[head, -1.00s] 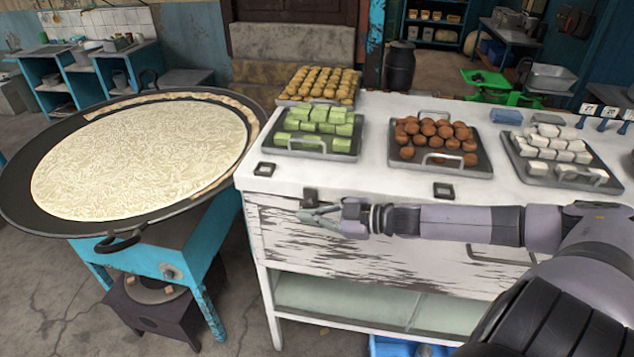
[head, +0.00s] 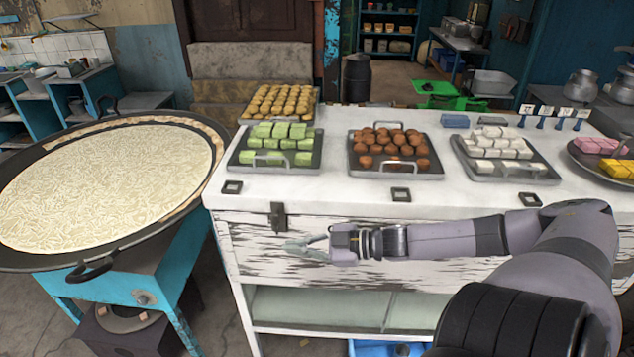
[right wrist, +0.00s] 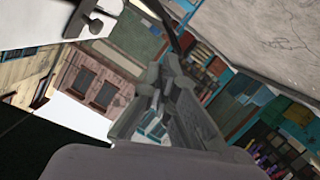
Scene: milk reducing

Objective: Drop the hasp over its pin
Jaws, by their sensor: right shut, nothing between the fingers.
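The hasp (head: 277,215) is a small dark metal strap at the front left edge of the white counter. It hangs down against the scratched front panel. I cannot make out its pin or whether the hasp sits over it. My right gripper (head: 289,247) is shut and empty, just below the hasp and slightly to its right, in front of the panel. A small gap seems to separate them. In the right wrist view my right gripper (right wrist: 148,97) points up the picture, and a dark fitting (right wrist: 84,20), probably the hasp, shows on the white counter. My left gripper is out of view.
The white counter (head: 330,190) carries trays of green blocks (head: 281,136), brown balls (head: 392,150) and white blocks (head: 495,146) above my arm. A wide pan (head: 100,190) on a blue stand is at left. An open shelf (head: 315,306) lies below the panel.

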